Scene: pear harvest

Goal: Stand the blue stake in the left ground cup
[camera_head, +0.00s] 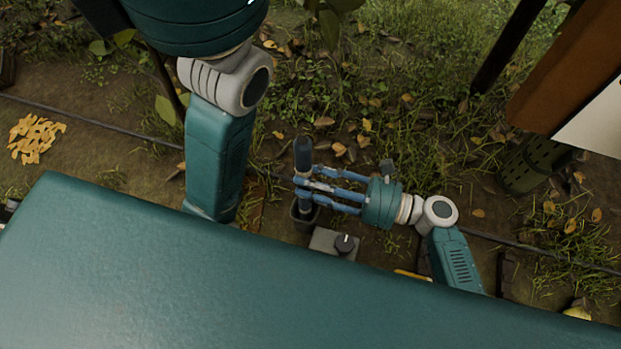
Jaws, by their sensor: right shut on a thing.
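A stake (303,154) with a dark upper end stands roughly upright in the middle of the head view. My right gripper (302,190) reaches in from the right and is shut around its shaft.
A dark green slatted basket (530,165) stands at the right beneath a brown panel (568,70). Yellow leaves (36,138) lie in a heap at the far left. My teal body fills the lower front.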

